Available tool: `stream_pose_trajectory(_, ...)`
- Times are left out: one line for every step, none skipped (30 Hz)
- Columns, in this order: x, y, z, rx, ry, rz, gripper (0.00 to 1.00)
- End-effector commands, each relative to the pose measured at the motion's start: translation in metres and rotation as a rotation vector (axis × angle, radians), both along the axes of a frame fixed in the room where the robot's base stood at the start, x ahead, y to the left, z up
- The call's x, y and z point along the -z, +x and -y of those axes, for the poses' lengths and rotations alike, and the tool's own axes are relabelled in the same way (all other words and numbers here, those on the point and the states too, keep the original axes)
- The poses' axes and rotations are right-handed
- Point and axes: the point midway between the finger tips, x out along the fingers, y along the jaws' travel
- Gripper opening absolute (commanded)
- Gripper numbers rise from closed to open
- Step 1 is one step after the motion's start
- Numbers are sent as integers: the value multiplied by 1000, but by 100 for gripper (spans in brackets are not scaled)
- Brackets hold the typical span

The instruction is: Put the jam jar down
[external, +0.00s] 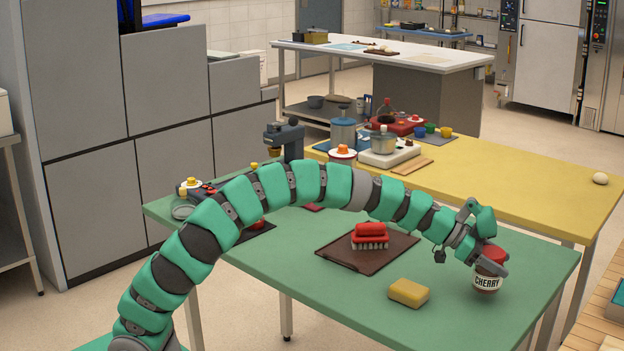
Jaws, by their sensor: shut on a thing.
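The jam jar (487,281) has a red lid and a white label reading "CHERRY". It is upright near the right end of the green table (340,300). My gripper (490,264) is shut on the jar around its upper part, and my arm reaches across the table from the lower left. I cannot tell whether the jar's base touches the tabletop or hangs just above it. The gripper's fingers hide part of the lid and the upper sides of the jar.
A yellow sponge-like block (408,292) lies left of the jar. A red brush (370,236) with pale bristles sits on a dark brown tray (340,252). Behind, a yellow table (520,190) holds pots and a pale ball (600,178). Green tabletop is bare around the jar.

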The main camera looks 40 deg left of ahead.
Motion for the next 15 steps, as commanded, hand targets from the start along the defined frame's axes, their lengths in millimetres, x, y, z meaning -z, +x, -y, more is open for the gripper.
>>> stream_pose_trajectory(8,0,0,0,-1,-1,22)
stream_pose_trajectory(12,0,0,0,-1,-2,22)
stream_pose_trajectory(17,-1,0,0,-1,-2,22)
stream_pose_trajectory(20,-1,1,0,-1,-1,22)
stream_pose_trajectory(22,-1,1,0,-1,-1,22)
stream_pose_trajectory(24,-1,1,0,-1,-1,22)
stream_pose_trajectory(24,0,0,1,-2,0,22)
stream_pose_trajectory(24,0,0,0,-2,1,22)
stream_pose_trajectory(23,0,0,0,-2,1,22)
stream_pose_trajectory(23,0,0,0,-2,1,22)
stream_pose_trajectory(23,0,0,0,-2,1,22)
stream_pose_trajectory(23,0,0,0,-2,1,22)
stream_pose_trajectory(23,0,0,0,-2,1,22)
stream_pose_trajectory(24,0,0,0,-2,1,22)
stream_pose_trajectory(25,0,0,0,-2,1,22)
